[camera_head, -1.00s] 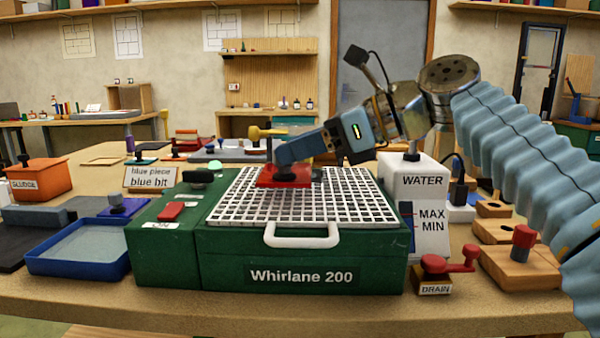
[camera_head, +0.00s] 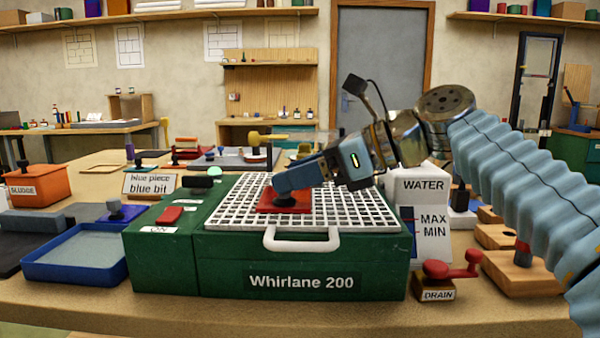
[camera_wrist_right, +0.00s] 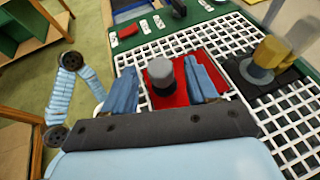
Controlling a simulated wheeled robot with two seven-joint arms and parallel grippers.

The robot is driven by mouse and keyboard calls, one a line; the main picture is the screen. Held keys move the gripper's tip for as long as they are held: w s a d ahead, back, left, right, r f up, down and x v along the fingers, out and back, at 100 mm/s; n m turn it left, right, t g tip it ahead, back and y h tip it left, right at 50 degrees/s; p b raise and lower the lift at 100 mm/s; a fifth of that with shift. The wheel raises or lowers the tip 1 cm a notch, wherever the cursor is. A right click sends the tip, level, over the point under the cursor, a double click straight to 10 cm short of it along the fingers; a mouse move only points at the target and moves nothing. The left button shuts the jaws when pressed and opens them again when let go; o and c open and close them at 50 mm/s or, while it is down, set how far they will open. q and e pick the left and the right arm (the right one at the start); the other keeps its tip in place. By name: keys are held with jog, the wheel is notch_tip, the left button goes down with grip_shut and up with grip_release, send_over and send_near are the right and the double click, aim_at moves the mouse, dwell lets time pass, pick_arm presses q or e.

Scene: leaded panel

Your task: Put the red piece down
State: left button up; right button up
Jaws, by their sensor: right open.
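The red piece (camera_head: 284,200) is a flat red plate with a dark knob on top. It lies on the white grid (camera_head: 345,207) of the green Whirlane 200 machine (camera_head: 300,262). In the right wrist view the red piece (camera_wrist_right: 181,92) lies flat under its knob (camera_wrist_right: 161,72). My right gripper (camera_head: 284,193) is at the knob, low over the plate. In the right wrist view the right gripper (camera_wrist_right: 163,78) is open, with one blue finger on each side of the knob and gaps between. My left gripper is not in view.
A dark block with a yellow-topped post (camera_wrist_right: 268,62) stands on the grid's far side. A white water tank (camera_head: 425,215) and red drain lever (camera_head: 450,267) are at right.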

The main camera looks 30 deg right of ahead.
jog(key=p+v, duration=0.1)
jog(key=v, duration=1.1)
jog(key=shift+p, duration=0.3)
